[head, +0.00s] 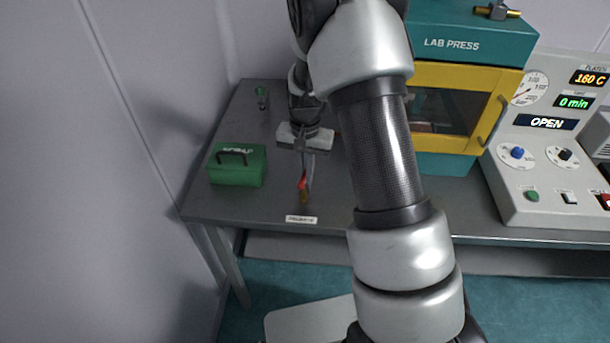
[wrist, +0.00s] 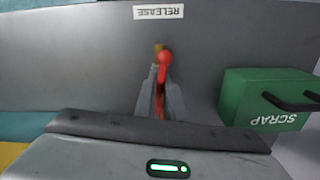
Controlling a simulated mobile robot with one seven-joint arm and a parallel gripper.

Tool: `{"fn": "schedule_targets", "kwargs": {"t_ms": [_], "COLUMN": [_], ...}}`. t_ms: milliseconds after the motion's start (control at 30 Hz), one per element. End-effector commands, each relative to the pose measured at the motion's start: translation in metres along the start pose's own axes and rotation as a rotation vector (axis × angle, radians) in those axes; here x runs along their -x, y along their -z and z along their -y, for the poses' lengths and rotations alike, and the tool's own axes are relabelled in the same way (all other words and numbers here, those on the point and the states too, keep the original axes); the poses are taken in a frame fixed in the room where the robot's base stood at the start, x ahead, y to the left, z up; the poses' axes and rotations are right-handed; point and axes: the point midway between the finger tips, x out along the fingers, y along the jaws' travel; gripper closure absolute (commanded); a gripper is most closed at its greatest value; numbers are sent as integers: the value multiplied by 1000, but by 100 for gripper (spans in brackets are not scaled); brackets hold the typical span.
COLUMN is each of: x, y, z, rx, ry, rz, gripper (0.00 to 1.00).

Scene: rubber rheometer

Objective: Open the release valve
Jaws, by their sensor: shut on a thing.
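The release valve has a brass body (head: 305,198) and a red lever (head: 302,183), near the front edge of the grey table. In the wrist view, the round red end of the lever (wrist: 165,58) shows just beyond my fingertips, with a bit of brass (wrist: 158,47) behind it. My gripper (wrist: 160,88) points down and its fingers are closed around the red lever. It also shows in the head view (head: 306,176). The fingers hide part of the lever, so its exact angle is hard to tell. A white RELEASE label (wrist: 158,12) lies near the valve.
A green SCRAP box (head: 238,165) with a dark handle stands left of the valve. A small green-topped item (head: 262,98) is at the back left. The teal and yellow lab press (head: 470,75) and the control panel (head: 555,205), reading OPEN, stand on the right.

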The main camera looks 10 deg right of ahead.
Motion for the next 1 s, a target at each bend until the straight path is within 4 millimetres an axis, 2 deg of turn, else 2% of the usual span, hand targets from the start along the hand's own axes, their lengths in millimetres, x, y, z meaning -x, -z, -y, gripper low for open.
{"fn": "schedule_targets", "kwargs": {"t_ms": [333,867,900,1000], "x": [0,1,1,1], "y": [0,0,0,0], "z": [0,0,0,0], "rx": [160,193,193,192], "ry": [0,0,0,0], "rz": [-1,-1,-1,-1], "gripper": [100,100,89,72]}}
